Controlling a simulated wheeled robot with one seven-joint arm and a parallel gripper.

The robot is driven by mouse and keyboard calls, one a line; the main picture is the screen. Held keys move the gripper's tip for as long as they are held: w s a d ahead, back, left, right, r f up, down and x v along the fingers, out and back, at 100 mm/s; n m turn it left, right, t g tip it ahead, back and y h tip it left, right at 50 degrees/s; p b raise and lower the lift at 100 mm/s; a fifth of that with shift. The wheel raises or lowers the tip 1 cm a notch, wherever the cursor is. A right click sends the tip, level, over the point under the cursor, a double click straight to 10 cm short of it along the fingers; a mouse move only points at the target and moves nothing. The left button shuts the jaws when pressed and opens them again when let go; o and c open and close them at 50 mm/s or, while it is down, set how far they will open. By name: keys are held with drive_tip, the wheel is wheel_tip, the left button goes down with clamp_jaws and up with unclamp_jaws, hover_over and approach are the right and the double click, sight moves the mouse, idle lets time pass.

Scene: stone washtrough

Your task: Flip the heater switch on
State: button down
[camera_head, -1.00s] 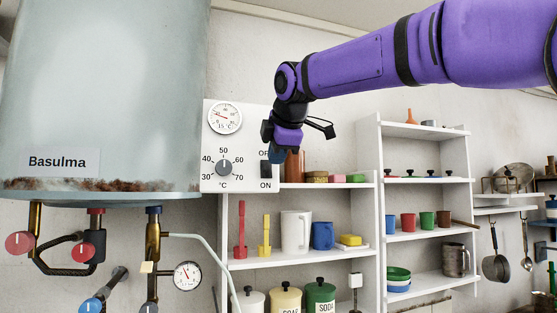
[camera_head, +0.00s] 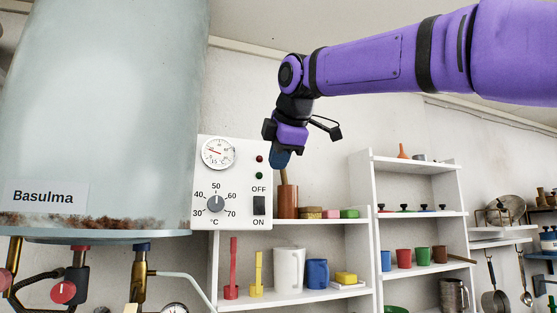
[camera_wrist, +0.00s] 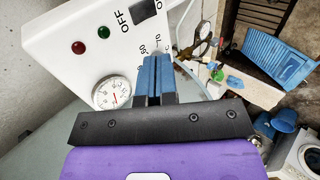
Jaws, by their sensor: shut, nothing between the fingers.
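The white heater control panel (camera_head: 238,182) is beside the tank. Its black rocker switch (camera_head: 259,205) sits between the OFF label above and the ON label below; I cannot tell which way it is tipped. The switch (camera_wrist: 143,10) also shows dark at the top edge of the wrist view, partly cut off. My gripper (camera_head: 280,160) is shut and empty, its blue fingertips pointing down, above and right of the switch in the head picture. In the wrist view its blue fingers (camera_wrist: 152,72) appear over the panel's lower part. No contact with the switch shows.
A red lamp (camera_head: 260,159) and a green lamp (camera_head: 259,175) sit above the switch, both dark. A temperature knob (camera_head: 216,204) and gauge (camera_head: 218,153) are left of it. The grey-blue tank (camera_head: 100,110) stands left; a white shelf (camera_head: 300,303) with jars and cups is below right.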

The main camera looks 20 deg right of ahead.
sight(264, 204)
drive_tip(key=shift+s+f, duration=0.2)
drive_tip(key=shift+f, duration=0.65)
drive_tip(key=x, duration=0.8)
drive_tip(key=w+r+x, duration=0.1)
drive_tip(key=x, duration=0.3)
drive_tip(key=shift+w, duration=0.75)
drive_tip(key=shift+a+f, duration=0.1)
